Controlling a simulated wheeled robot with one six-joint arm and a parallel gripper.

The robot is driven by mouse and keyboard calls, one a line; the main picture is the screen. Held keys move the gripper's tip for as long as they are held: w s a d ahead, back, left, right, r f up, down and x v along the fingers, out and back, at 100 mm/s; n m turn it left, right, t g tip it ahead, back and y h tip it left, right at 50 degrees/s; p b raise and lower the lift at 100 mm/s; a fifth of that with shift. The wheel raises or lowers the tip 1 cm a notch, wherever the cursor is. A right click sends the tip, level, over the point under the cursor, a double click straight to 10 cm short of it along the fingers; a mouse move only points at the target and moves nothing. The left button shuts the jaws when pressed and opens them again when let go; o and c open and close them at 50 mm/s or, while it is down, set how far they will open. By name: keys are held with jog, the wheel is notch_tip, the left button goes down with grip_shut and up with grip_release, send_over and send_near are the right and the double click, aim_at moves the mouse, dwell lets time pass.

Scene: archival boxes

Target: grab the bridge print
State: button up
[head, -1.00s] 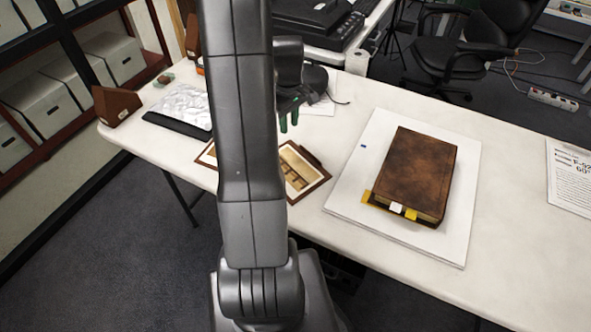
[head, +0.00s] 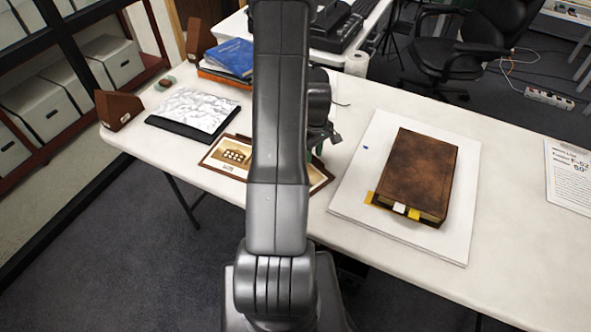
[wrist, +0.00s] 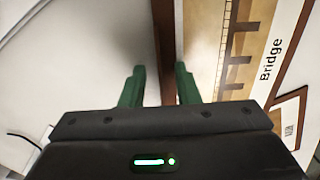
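The bridge print (wrist: 235,50) is a cream sheet with a brown bridge drawing, the word "Bridge" and a brown edge strip (wrist: 167,50). It fills the right of the wrist view. My gripper (wrist: 160,86) is open, its two green fingers on either side of that strip in the picture. The right finger overlaps the strip's inner side; I cannot tell the height or any contact. In the head view my arm hides most of my gripper (head: 318,148) and the middle of the framed area. A brown corner (head: 319,175) shows right of the arm, a cream picture (head: 232,155) left.
A brown book (head: 418,172) lies on a white board (head: 355,190) to the right. A silvery sheet on a dark folder (head: 193,110), a blue book (head: 232,56) and a brown wedge (head: 118,109) are at left.

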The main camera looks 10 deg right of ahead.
grip_shut()
dwell(0.3)
